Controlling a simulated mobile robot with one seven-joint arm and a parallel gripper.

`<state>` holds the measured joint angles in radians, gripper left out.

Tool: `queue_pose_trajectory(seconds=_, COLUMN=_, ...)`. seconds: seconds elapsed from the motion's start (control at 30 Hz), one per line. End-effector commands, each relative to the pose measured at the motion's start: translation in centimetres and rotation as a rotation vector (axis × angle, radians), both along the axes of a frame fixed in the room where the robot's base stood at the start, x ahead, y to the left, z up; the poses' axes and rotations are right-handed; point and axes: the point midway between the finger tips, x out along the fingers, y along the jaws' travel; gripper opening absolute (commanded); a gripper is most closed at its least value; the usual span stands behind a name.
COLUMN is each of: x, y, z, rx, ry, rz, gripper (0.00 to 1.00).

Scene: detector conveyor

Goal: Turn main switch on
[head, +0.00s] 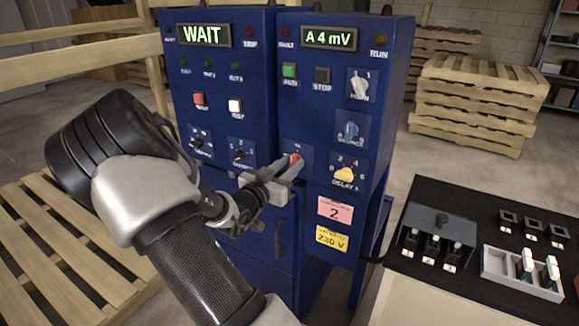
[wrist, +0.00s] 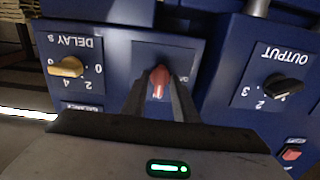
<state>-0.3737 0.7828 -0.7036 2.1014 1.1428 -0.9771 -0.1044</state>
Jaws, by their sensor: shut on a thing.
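My gripper (head: 291,167) is shut on a red knob (head: 296,159) on the lower front of the right blue cabinet. In the wrist view the red knob (wrist: 159,77) sits between the two fingertips (wrist: 159,92), with a pale line on it. The label by it is mostly hidden. A pale grey rotary switch (head: 358,85) is at the upper right of the same panel; its small label looks like MAIN. A blue knob (head: 350,131) is below it, then a yellow DELAY knob (head: 346,174), also in the wrist view (wrist: 66,67).
The left cabinet has a WAIT display (head: 203,35), buttons and two black knobs; the OUTPUT knob (wrist: 284,86) shows in the wrist view. The right display (head: 329,38) reads A 4 mV. A black-topped bench (head: 450,276) with small parts stands right. Pallets (head: 474,95) stand behind.

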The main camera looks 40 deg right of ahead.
Motion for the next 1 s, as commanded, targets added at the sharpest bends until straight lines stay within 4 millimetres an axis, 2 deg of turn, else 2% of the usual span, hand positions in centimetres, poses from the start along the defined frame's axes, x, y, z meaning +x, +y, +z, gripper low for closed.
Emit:
queue_pose_trajectory(seconds=0.13, x=0.0, y=0.0, z=-0.1, rx=0.003, ry=0.001, rz=0.000, gripper=0.04)
queue_pose_trajectory(seconds=0.17, x=0.0, y=0.0, z=-0.1, rx=0.003, ry=0.001, rz=0.000, gripper=0.30)
queue_pose_trajectory(seconds=0.43, x=0.0, y=0.0, z=0.0, rx=0.001, ry=0.000, rz=0.000, gripper=0.30)
queue_pose_trajectory(seconds=0.57, x=-0.2, y=0.7, z=0.0, rx=0.002, ry=0.001, rz=0.002, gripper=0.30)
queue_pose_trajectory(seconds=0.77, x=-1.4, y=3.9, z=0.1, rx=0.004, ry=0.002, rz=0.005, gripper=0.30)
queue_pose_trajectory(seconds=1.0, x=-3.7, y=9.5, z=0.1, rx=0.003, ry=0.002, rz=0.006, gripper=0.30)
